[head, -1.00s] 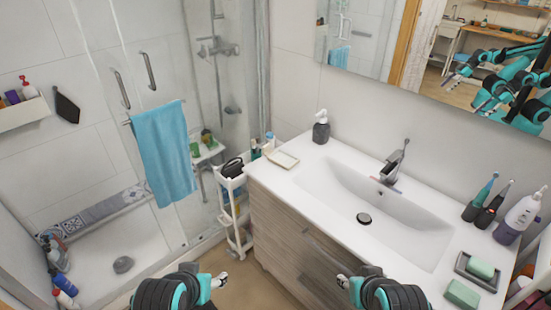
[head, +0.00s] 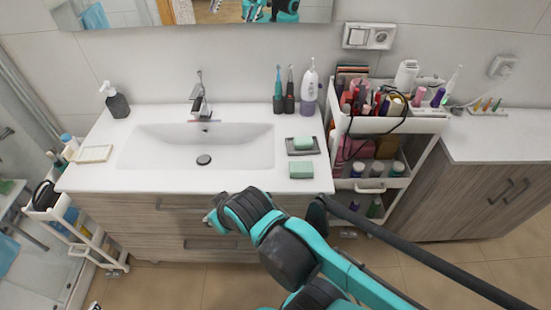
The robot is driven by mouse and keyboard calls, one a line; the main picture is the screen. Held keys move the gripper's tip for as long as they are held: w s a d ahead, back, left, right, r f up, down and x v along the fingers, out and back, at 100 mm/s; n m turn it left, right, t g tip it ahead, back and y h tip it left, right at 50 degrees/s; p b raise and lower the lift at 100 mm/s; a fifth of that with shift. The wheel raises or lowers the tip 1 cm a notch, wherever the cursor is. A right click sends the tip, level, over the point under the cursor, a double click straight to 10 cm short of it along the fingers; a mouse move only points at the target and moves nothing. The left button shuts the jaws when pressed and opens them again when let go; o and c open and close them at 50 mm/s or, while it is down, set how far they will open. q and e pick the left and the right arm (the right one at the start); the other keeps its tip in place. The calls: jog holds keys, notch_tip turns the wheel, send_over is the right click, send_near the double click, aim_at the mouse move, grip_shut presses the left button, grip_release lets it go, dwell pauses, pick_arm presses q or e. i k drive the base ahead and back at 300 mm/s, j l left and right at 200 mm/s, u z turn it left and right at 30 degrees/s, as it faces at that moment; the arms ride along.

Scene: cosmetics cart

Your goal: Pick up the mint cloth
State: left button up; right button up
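A small mint-green folded block that looks like the cloth (head: 301,170) lies on the front right edge of the white sink counter. It is just in front of a grey soap dish (head: 291,152) with a mint soap bar (head: 303,143). My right gripper (head: 212,216) is in front of the cabinet drawers, left of the cloth and lower in the picture, apart from it. Its fingers are small and partly covered by the wrist, so their opening is unclear. Only a tip of what looks like my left gripper (head: 94,305) shows at the bottom left edge.
Toothbrushes (head: 284,92) and a white-and-purple bottle (head: 309,88) stand behind the soap dish. A loaded white cart (head: 399,124) stands close to the counter's right end. The basin (head: 180,143) is empty. A soap dispenser (head: 115,101) stands at the left.

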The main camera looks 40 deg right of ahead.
aim_at(298, 169)
jog(key=z, duration=1.8)
jog(key=i+l+u, duration=0.15)
jog(key=i, duration=0.25)
jog(key=i+l+u, duration=0.15)
jog(key=i+l, duration=0.2)
